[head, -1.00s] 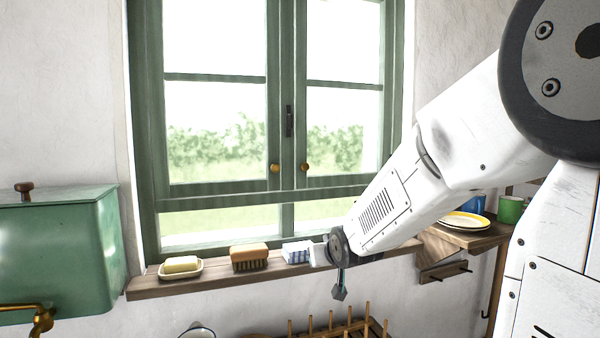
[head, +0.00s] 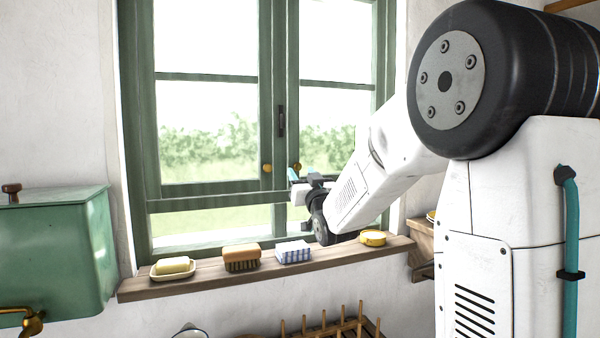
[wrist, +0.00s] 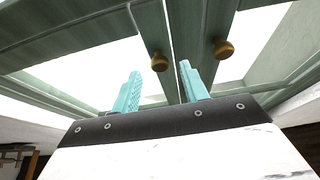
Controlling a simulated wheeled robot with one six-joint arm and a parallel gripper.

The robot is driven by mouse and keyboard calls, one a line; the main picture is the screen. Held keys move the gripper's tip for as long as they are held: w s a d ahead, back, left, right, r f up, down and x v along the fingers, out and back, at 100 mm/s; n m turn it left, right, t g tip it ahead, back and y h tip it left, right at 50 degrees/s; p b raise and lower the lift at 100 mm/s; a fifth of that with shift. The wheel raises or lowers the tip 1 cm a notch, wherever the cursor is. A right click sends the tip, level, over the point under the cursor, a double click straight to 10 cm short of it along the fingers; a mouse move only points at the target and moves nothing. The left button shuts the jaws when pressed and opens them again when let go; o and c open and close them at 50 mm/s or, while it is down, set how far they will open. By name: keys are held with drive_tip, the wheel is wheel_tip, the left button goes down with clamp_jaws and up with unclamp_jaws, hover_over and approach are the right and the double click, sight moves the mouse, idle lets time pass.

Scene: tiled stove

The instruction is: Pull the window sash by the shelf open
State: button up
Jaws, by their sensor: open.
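The green window has two sashes that look shut. The left sash (head: 208,183) has a brass knob (head: 267,168); it shows in the wrist view (wrist: 160,62). The right sash (head: 338,82), on the shelf's side, has a brass knob (head: 297,166), seen in the wrist view (wrist: 222,48). My gripper (head: 303,174) is open and empty, in front of the sashes by the right knob. In the wrist view the left knob appears beyond the gap between the teal fingers, and the right knob lies right of the right finger. No contact shows.
The sill (head: 205,279) holds soap on a dish (head: 172,266), a brush (head: 241,256), a blue-white block (head: 293,252) and a yellow tin (head: 373,238). The wooden shelf (head: 421,240) at right is mostly hidden by my arm. A green tank (head: 55,250) hangs left.

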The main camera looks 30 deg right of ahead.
drive_tip(key=shift+x, duration=1.15)
drive_tip(key=shift+c, duration=0.3)
clamp_jaws()
